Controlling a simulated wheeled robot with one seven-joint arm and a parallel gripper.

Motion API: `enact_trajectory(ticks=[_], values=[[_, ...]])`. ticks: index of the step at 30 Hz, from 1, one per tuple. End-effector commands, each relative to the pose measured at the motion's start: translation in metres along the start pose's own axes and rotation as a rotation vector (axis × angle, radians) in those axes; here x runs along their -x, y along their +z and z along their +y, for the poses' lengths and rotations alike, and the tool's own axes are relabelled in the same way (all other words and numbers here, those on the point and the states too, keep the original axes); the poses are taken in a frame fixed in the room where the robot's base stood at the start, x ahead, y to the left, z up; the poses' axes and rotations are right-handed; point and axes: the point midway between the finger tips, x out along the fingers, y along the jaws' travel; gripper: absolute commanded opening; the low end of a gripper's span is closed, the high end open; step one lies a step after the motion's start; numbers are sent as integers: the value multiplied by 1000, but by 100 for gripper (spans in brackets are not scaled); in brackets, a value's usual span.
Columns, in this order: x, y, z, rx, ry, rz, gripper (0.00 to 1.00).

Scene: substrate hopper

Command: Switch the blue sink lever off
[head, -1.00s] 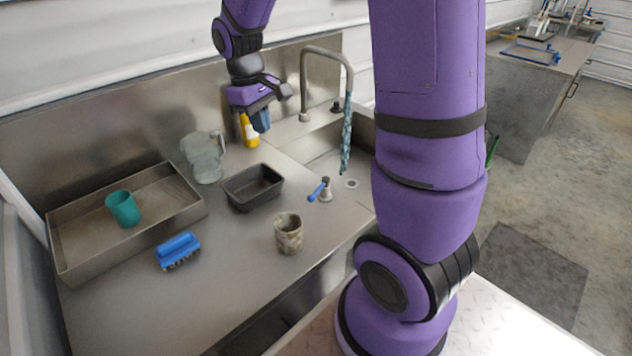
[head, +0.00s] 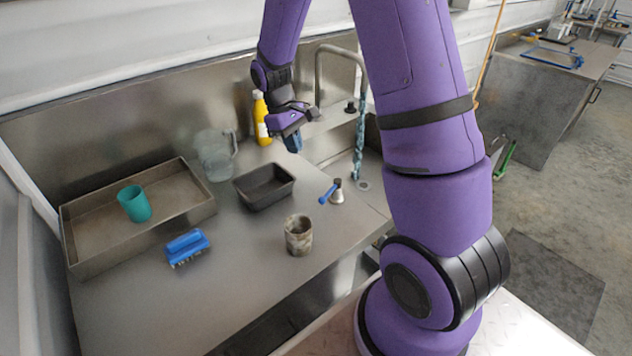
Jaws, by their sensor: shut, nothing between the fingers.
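The blue lever (head: 328,194) sits on a small metal base beside the sink, near its front left corner. Its blue handle points down and to the left. The faucet (head: 319,75) arches over the sink (head: 373,166). A patterned blue strand (head: 360,135), which looks like running water, drops from its spout into the basin. My gripper (head: 293,145) is shut and empty, pointing down above the counter at the sink's left. It is behind the lever and apart from it. My purple arm hides the sink's right part.
A dark tub (head: 264,187), a mottled cup (head: 298,236), a clear pitcher (head: 214,155) and a yellow bottle (head: 261,118) stand left of the lever. A blue brush (head: 187,247) and a metal tray (head: 85,257) with a teal cup (head: 134,204) are farther left.

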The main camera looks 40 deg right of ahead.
Motion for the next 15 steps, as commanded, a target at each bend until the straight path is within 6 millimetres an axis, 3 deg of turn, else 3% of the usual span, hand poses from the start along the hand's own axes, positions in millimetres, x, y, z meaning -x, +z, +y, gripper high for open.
enact_trajectory(ticks=[5,15], values=[[-13,0,0,0,-2,-4,0],[-72,1,0,-1,-2,-5,0]])
